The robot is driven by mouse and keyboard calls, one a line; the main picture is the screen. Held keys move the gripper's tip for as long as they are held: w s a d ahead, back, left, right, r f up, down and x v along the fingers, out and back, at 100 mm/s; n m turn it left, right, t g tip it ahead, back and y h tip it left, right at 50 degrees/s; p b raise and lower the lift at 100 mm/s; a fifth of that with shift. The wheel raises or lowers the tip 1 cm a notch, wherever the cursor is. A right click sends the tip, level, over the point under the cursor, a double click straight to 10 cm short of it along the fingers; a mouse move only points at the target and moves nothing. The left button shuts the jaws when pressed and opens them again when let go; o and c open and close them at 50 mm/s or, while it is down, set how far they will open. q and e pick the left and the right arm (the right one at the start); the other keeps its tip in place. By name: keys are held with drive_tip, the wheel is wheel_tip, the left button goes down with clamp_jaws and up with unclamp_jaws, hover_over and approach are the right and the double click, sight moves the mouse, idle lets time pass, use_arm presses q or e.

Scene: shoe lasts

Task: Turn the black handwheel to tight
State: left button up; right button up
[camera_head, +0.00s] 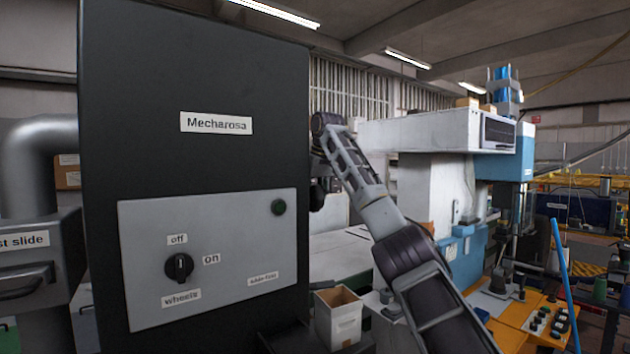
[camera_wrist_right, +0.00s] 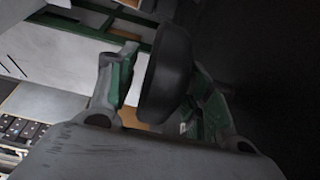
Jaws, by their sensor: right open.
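The black handwheel (camera_wrist_right: 165,72) shows in the right wrist view as a thick dark disc, seen nearly edge-on. My right gripper (camera_wrist_right: 160,95) is open, with one green-padded finger on each side of the handwheel. I cannot tell whether either finger touches the rim. In the head view my right arm reaches up to the right edge of the dark cabinet (camera_head: 215,80), where its gripper is mostly hidden. The handwheel cannot be made out clearly there, and no tight marking for it is readable. My left gripper is not in view.
A box labelled slide (camera_head: 40,262) stands at left. An open carton (camera_head: 338,315) sits low beside my right arm. A blue-and-white machine (camera_head: 440,135) stands behind.

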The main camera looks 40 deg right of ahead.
drive_tip(key=shift+r, duration=0.15)
drive_tip(key=shift+v, duration=5.5)
drive_tip(key=shift+s+r, duration=0.15)
drive_tip(key=shift+r, duration=0.1)
